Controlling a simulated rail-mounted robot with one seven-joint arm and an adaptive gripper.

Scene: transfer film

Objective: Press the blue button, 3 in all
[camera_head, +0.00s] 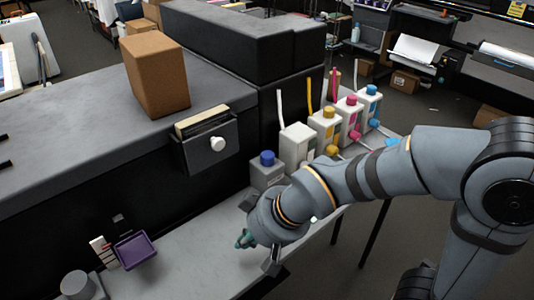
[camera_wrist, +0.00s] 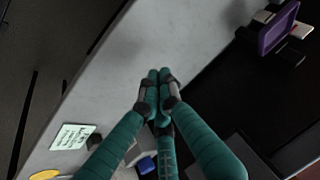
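A blue round cap (camera_head: 267,158) sits on top of a small grey box (camera_head: 268,175) at the near end of a row of bottles; it looks like the blue button. In the wrist view a blue piece (camera_wrist: 147,165), probably the same one, shows low in the picture, partly behind my fingers. My gripper (camera_head: 243,239) is over the grey bench, nearer the camera than that box and apart from it. In the wrist view its teal fingers (camera_wrist: 158,76) are together at the tips with nothing between them. Part of the grey box is hidden by my arm.
White bottles with yellow (camera_head: 329,112), magenta (camera_head: 351,101) and blue (camera_head: 372,90) caps stand behind the box. A purple tray (camera_head: 135,250) is at the lower left. A dark machine with a brown box (camera_head: 157,75) on it borders the bench (camera_head: 190,265). The bench between tray and gripper is clear.

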